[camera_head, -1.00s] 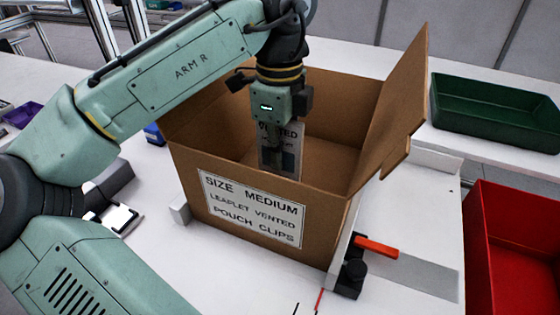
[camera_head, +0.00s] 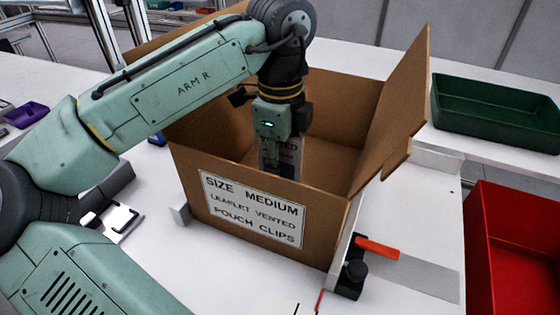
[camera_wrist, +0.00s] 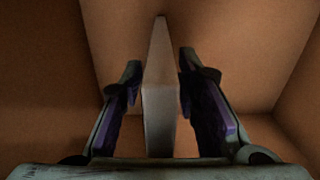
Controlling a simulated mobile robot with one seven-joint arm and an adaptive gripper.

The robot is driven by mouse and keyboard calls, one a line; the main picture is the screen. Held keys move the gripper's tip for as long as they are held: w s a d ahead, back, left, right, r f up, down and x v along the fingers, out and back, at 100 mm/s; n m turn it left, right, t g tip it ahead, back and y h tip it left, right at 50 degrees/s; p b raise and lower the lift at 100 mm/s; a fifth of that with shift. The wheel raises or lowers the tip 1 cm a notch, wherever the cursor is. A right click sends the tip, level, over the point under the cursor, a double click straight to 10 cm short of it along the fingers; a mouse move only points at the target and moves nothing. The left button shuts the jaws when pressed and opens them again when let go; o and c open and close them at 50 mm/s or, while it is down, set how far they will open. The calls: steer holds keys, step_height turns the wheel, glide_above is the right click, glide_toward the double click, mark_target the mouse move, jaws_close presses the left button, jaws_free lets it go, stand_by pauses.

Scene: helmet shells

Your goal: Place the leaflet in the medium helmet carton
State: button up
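The open brown carton (camera_head: 180,175) carries a label reading "SIZE MEDIUM, LEAFLET VENTED, POUCH CLIPS". My gripper (camera_head: 272,152) reaches down inside it from above. The leaflet (camera_head: 290,160), a pale upright card with dark print, hangs between my fingers inside the carton. The front wall hides its lower end, so contact with the floor cannot be told. In the wrist view my gripper (camera_wrist: 160,88) has one finger close on each side of the leaflet (camera_wrist: 160,110), which shows nearly edge-on, with brown carton walls around.
A raised carton flap (camera_head: 400,110) stands at the right. A green bin (camera_head: 495,120) and a red bin (camera_head: 515,215) lie further right. An orange-handled clamp (camera_head: 375,249) sits at the carton's front right corner. A purple tray (camera_head: 27,115) is at far left.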

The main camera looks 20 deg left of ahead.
step_height(320, 180, up, 12)
steer(key=p, duration=1.1)
steer(key=shift+r+p, duration=0.15)
steer(key=shift+p, duration=0.25)
